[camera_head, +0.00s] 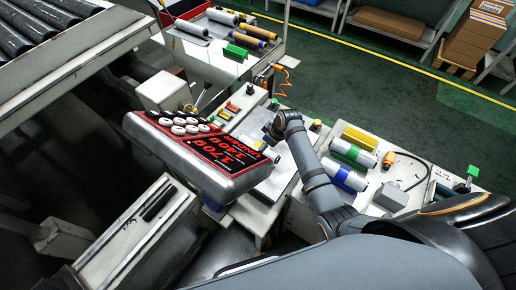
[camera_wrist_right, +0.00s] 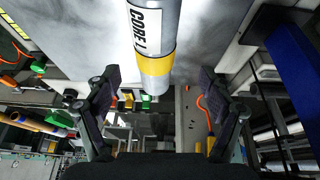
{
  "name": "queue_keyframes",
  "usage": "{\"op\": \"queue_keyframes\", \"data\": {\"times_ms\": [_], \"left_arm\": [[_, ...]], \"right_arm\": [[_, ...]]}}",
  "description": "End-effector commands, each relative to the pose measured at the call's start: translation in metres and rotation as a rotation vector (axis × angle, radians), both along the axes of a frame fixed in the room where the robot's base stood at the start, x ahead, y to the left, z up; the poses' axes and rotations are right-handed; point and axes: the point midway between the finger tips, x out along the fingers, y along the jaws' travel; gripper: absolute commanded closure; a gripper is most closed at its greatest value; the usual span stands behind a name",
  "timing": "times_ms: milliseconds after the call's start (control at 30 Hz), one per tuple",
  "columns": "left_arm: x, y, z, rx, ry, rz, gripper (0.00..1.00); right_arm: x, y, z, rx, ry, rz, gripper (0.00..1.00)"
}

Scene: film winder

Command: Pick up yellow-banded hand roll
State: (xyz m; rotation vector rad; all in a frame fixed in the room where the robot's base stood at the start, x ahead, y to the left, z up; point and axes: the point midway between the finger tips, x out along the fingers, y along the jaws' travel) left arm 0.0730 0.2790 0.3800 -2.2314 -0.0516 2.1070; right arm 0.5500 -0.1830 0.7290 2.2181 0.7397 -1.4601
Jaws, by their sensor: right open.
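The yellow-banded hand roll (camera_wrist_right: 152,35) shows in the right wrist view. It is a pale cylinder with a "CORE" label and a yellow band near its lower end. It comes down from the top edge, and its end lies in the picture between my right gripper's (camera_wrist_right: 160,84) two spread fingers, with a gap on each side. How far it is from the fingers I cannot tell. In the head view my right gripper (camera_head: 275,128) is over the machine beside the red-black display; I cannot make out the yellow-banded roll there. My left gripper is not in view.
A green-banded roll (camera_head: 352,153) and a blue-banded roll (camera_head: 344,174) lie on the bench right of my arm, by a yellow block (camera_head: 360,138). The display box (camera_head: 195,160) stands close left of my gripper. More rolls lie on a rear tray (camera_head: 225,17).

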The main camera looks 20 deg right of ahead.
Motion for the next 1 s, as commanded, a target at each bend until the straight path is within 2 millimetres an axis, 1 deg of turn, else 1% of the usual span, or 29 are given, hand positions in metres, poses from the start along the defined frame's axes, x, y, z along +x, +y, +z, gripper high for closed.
{"op": "queue_keyframes", "data": {"times_ms": [33,100,167,233,300,367,433,533,600,700,800,833,1000], "left_arm": [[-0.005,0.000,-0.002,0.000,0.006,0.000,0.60],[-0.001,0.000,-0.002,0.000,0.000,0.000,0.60],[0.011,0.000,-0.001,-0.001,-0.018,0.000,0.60],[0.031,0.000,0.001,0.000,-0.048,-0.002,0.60],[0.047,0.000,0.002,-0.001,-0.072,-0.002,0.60],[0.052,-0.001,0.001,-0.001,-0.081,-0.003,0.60],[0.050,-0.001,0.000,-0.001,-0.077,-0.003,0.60],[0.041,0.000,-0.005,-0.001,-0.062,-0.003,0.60],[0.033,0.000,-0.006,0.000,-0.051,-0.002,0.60],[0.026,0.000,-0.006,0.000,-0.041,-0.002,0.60],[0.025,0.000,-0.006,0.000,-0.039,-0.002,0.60],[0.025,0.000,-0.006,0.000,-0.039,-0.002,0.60],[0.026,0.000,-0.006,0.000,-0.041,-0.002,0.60]], "right_arm": [[0.002,0.001,-0.005,0.000,0.000,0.000,0.18],[0.004,0.002,-0.009,-0.001,-0.002,0.000,0.18],[0.004,0.002,-0.010,-0.002,-0.001,0.000,0.18],[0.005,0.002,-0.012,-0.001,-0.001,0.001,0.18],[0.008,0.004,-0.019,-0.001,0.001,0.000,0.18],[0.012,0.005,-0.029,-0.001,0.001,0.000,0.18],[0.017,0.007,-0.040,-0.001,0.001,0.000,0.18],[0.021,0.010,-0.053,-0.001,0.001,0.000,0.18],[0.023,0.010,-0.057,-0.001,-0.001,0.000,0.18],[0.023,0.011,-0.057,-0.001,-0.002,0.000,0.18],[0.023,0.011,-0.057,-0.002,-0.001,0.000,0.18],[0.023,0.011,-0.057,-0.002,-0.001,0.000,0.19],[0.023,0.010,-0.057,-0.001,-0.001,-0.001,0.43]]}}
